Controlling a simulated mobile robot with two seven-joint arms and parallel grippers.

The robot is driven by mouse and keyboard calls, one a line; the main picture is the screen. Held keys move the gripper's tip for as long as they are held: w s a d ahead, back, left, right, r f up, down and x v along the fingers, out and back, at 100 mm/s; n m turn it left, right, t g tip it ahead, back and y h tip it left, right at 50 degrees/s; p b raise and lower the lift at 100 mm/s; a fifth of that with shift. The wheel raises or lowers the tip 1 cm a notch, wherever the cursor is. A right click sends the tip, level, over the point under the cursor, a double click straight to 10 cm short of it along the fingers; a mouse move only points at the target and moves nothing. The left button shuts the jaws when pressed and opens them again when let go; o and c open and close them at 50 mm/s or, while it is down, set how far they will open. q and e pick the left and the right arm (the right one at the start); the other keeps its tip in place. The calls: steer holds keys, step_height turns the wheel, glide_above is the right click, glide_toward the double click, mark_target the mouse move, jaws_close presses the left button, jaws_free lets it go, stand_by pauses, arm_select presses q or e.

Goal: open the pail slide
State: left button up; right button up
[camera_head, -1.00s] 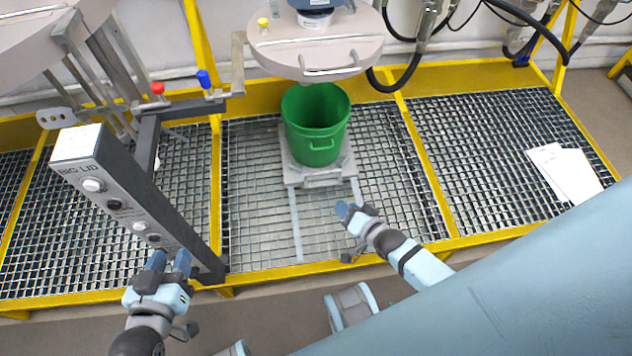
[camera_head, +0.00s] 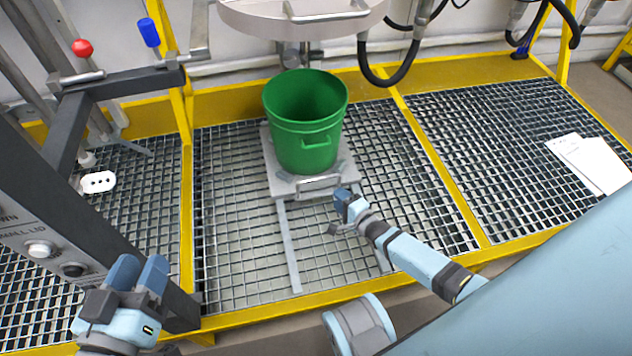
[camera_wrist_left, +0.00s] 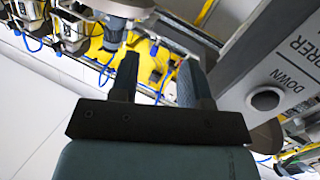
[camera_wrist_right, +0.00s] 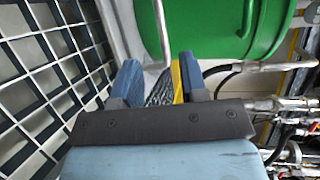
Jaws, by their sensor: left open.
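The pail slide (camera_head: 268,160) is a grey plate low over the grating, with a metal handle (camera_head: 320,186) at its front edge. The green pail (camera_head: 303,145) stands upright on it. My right gripper (camera_head: 343,202) is just to the right of the handle. In the right wrist view its fingers are apart, and the handle bar (camera_wrist_right: 163,35) shows just beyond the gap between the fingertips; contact cannot be told. My left gripper (camera_head: 140,270) is open and empty beside the dark control post (camera_head: 75,235), whose button also shows in the left wrist view (camera_wrist_left: 265,99).
Two grey rails (camera_head: 289,250) run forward from the slide over clear grating. A yellow frame edge (camera_head: 240,318) borders the front. A round machine lid (camera_head: 295,20) hangs above the pail. White papers (camera_head: 592,160) lie on the right grating.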

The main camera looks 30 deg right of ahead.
mark_target(317, 179)
steer(key=b+x, duration=0.4)
steer(key=x, duration=0.7)
steer(key=shift+f+b, duration=0.1)
steer(key=shift+b, duration=0.3)
steer(key=shift+w+a, duration=0.15)
steer(key=shift+w, duration=0.35)
arm_select(q)
steer(key=w+m, duration=0.1)
steer(key=a+m+t, duration=0.1)
steer(key=w+m, duration=0.1)
steer(key=shift+w+a+m+h, duration=0.25)
steer(key=shift+w+m+h, duration=0.05)
steer(key=shift+h, duration=0.1)
arm_select(e)
jaws_close()
